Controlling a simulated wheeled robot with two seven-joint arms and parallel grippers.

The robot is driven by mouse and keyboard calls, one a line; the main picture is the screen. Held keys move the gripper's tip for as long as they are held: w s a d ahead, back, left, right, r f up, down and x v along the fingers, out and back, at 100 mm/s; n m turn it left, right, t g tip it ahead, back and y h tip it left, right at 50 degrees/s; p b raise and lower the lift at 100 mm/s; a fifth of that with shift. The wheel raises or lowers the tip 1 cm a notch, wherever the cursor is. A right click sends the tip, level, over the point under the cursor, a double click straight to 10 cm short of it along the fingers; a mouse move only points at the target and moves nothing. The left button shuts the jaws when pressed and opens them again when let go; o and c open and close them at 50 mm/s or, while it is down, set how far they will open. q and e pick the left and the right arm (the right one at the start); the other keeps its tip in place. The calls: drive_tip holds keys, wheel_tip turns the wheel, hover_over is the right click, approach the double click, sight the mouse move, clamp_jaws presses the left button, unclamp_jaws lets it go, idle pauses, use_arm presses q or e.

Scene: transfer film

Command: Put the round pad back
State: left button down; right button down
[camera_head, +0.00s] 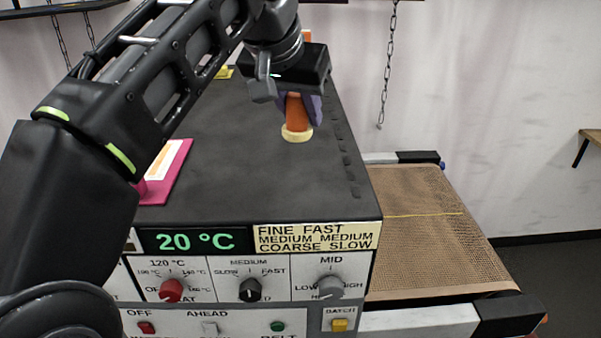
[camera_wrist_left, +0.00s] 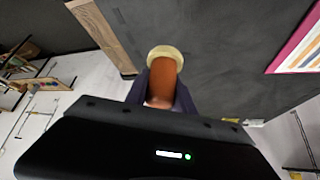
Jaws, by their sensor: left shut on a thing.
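The round pad (camera_head: 297,134) is a pale cream disc under an orange-brown handle (camera_head: 296,112). It is at the far right part of the machine's dark top, and I cannot tell whether it touches that surface. My left gripper (camera_head: 298,108) is shut on the handle from above, with its purple-grey fingers on both sides. In the left wrist view the pad (camera_wrist_left: 165,52) shows beyond the handle (camera_wrist_left: 161,80), between the fingers. My right gripper is not in view.
The dark machine top (camera_head: 240,165) is mostly clear. A pink-framed card (camera_head: 166,172) lies at its left, partly behind my arm. A control panel with knobs (camera_head: 250,289) faces the front. A brown mesh conveyor belt (camera_head: 420,240) runs at the right. A chain (camera_head: 387,65) hangs behind.

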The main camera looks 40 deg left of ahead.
use_arm(q)
drive_tip(key=shift+s+d+f, duration=0.1)
drive_tip(key=shift+f, duration=2.7)
drive_tip(key=shift+f, duration=2.05)
drive_tip(key=shift+f, duration=0.2)
drive_tip(key=c, duration=1.1)
unclamp_jaws()
drive_tip(key=shift+r, duration=0.1)
